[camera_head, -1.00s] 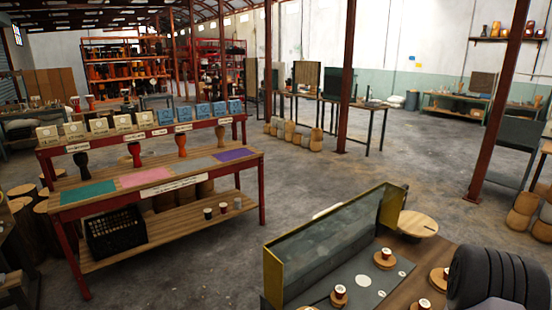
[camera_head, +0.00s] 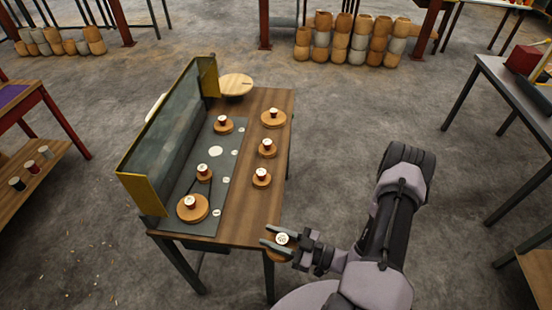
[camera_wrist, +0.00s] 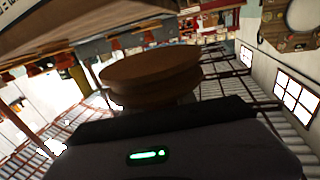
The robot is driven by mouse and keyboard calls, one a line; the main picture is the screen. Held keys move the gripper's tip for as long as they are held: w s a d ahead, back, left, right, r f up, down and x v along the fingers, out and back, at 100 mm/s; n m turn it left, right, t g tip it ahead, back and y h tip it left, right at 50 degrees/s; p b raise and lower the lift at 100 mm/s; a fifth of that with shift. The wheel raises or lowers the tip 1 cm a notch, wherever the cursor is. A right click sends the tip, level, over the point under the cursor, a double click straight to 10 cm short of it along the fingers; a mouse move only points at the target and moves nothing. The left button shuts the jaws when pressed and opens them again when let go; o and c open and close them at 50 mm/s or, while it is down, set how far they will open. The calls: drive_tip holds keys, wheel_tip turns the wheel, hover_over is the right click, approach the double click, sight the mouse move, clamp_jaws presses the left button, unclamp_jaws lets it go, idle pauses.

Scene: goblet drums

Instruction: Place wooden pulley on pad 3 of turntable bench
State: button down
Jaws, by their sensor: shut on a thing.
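In the head view my gripper (camera_head: 267,236) is at the near end of the turntable bench (camera_head: 254,205), by its front right corner. It is shut on a wooden pulley (camera_head: 283,256) with a pale round top. In the wrist view the held pulley (camera_wrist: 150,72) shows as a brown grooved disc. The bench carries a dark mat (camera_head: 198,226) with a row of spots and small round labels, too small to read. One spot is a bare white disc (camera_head: 215,151). Other pulleys stand on the mat at the far end (camera_head: 223,125), middle (camera_head: 204,173) and near end (camera_head: 192,208).
Several pulleys, such as one by the right edge (camera_head: 261,180), stand on the bench's wooden strip. A yellow-framed glass screen (camera_head: 172,125) borders the left side. A round wooden board (camera_head: 236,84) is at the far end. The floor right of the bench is clear.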

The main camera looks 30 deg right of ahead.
drive_tip(key=w+b, duration=0.1)
drive_tip(key=w, duration=0.4)
drive_tip(key=w+a+f+b, duration=0.1)
drive_tip(key=w, duration=0.4)
drive_tip(key=w+a+b, duration=0.1)
drive_tip(key=w, duration=0.4)
drive_tip(key=shift+f, duration=0.4)
drive_tip(key=shift+w+f+b, duration=0.15)
drive_tip(key=shift+f+b, duration=0.2)
drive_tip(key=shift+b, duration=0.15)
wheel_tip(320, 180, down, 3)
drive_tip(key=shift+r+b, duration=0.1)
drive_tip(key=shift+b, duration=0.65)
drive_tip(key=shift+r, duration=0.1)
drive_tip(key=c, duration=1.4)
unclamp_jaws()
drive_tip(key=shift+f, duration=0.2)
drive_tip(key=shift+c, duration=0.2)
drive_tip(key=o, duration=0.4)
drive_tip(key=shift+r, duration=0.1)
drive_tip(key=shift+o, duration=0.2)
